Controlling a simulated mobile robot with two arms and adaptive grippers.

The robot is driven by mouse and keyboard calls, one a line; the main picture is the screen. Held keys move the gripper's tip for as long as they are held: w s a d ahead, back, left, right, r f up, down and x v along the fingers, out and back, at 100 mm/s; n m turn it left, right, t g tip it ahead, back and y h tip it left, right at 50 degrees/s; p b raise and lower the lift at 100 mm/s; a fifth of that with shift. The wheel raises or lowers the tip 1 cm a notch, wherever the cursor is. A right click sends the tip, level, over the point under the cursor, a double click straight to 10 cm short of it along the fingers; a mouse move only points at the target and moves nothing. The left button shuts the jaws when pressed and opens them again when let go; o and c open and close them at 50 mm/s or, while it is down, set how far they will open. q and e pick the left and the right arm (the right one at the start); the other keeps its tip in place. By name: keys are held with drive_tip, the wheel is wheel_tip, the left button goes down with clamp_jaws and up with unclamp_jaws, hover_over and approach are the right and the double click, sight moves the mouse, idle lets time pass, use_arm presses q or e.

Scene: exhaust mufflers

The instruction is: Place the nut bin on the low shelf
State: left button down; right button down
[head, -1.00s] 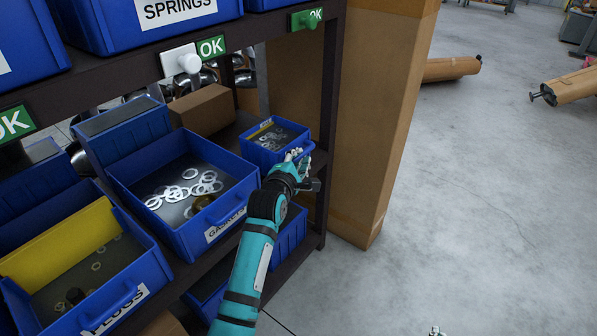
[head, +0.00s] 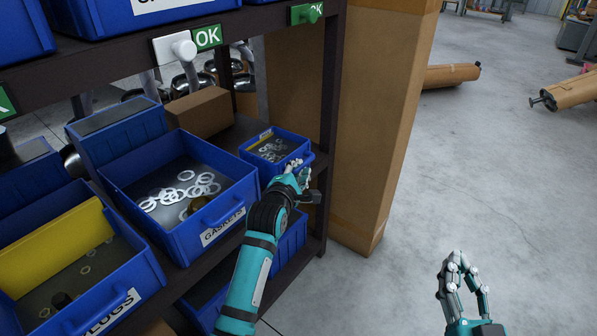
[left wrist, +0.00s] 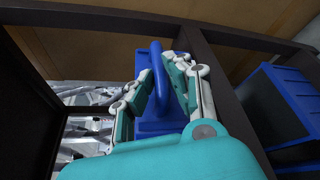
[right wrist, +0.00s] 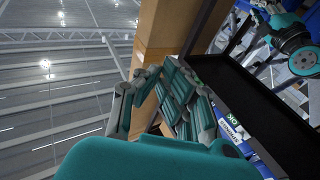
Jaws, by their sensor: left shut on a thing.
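The small blue bin (head: 262,157), holding small metal rings that look like nuts or washers, sits at the right end of the middle shelf (head: 235,131). Its label is not in view. My left gripper (head: 298,171) is shut on the bin's front handle; in the left wrist view the fingers close around the blue handle (left wrist: 156,70). The bin appears to rest on or just above the shelf board; I cannot tell which. My right gripper (head: 465,272) is open and empty over the floor at the lower right.
A gaskets bin (head: 217,236) and a plugs bin (head: 100,312) stand to the left. Another blue bin (head: 291,243) is on the level below. A small carton (head: 202,112) lies behind. A tall cardboard box (head: 375,130) stands right of the rack.

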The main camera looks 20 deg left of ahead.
use_arm(q)
drive_tip(key=c, duration=1.3)
unclamp_jaws()
drive_tip(key=shift+f, duration=0.1)
